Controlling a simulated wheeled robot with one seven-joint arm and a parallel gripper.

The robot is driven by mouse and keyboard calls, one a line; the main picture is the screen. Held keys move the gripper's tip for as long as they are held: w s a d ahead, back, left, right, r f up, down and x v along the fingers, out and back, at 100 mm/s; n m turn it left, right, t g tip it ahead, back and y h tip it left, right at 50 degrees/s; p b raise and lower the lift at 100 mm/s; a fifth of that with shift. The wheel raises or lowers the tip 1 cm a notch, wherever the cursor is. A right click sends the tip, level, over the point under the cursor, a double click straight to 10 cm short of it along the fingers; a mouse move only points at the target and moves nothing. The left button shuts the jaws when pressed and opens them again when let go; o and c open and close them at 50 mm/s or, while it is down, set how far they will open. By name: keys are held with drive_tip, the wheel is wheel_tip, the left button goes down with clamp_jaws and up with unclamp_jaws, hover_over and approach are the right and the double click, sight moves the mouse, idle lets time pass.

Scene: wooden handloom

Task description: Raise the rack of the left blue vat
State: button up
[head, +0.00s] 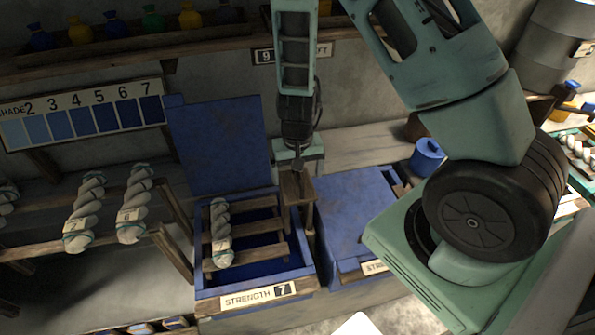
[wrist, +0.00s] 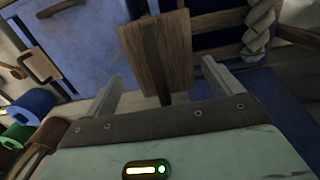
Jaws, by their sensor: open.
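The left blue vat (head: 206,308) stands open, its blue lid (head: 218,145) raised behind it and a "STRENGTH 7" label (head: 258,296) on its front. Inside it lies a slatted wooden rack (head: 262,229) with one pale twisted skein (head: 221,232) on it. A wooden upright with a block-like top (head: 297,188) stands at the vat's right side. My gripper (head: 298,165) is over this top, pointing down. In the wrist view the open fingers (wrist: 162,75) stand either side of the wooden block (wrist: 157,45), with gaps visible; the skein (wrist: 259,32) is to the right.
A second blue vat (head: 345,205), lid closed, stands close on the right. Skeins (head: 132,205) hang on a wooden frame at left. A shelf of jars (head: 110,29) and a shade chart (head: 82,113) are behind.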

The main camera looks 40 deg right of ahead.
wheel_tip(320, 180, up, 7)
drive_tip(key=p, duration=0.6)
drive_tip(key=shift+r, duration=0.1)
idle(0.3)
drive_tip(key=s+a+r+n+y+b, duration=0.1)
drive_tip(key=s+a+r+n+b, duration=0.25)
drive_tip(key=a, duration=0.35)
drive_tip(key=s+a+r+n+y+b, duration=0.15)
drive_tip(key=a+b, duration=0.25)
drive_tip(key=a, duration=0.4)
drive_tip(key=s+a+r+n+h+b, duration=0.1)
drive_tip(key=s+n+b, duration=0.2)
drive_tip(key=s, duration=0.4)
drive_tip(key=s+a+r+n+h+b, duration=0.1)
drive_tip(key=s+a+r+n+b, duration=0.1)
drive_tip(key=s+n, duration=0.2)
drive_tip(key=s, duration=0.3)
drive_tip(key=shift+r+b, duration=0.25)
drive_tip(key=shift+b, duration=0.15)
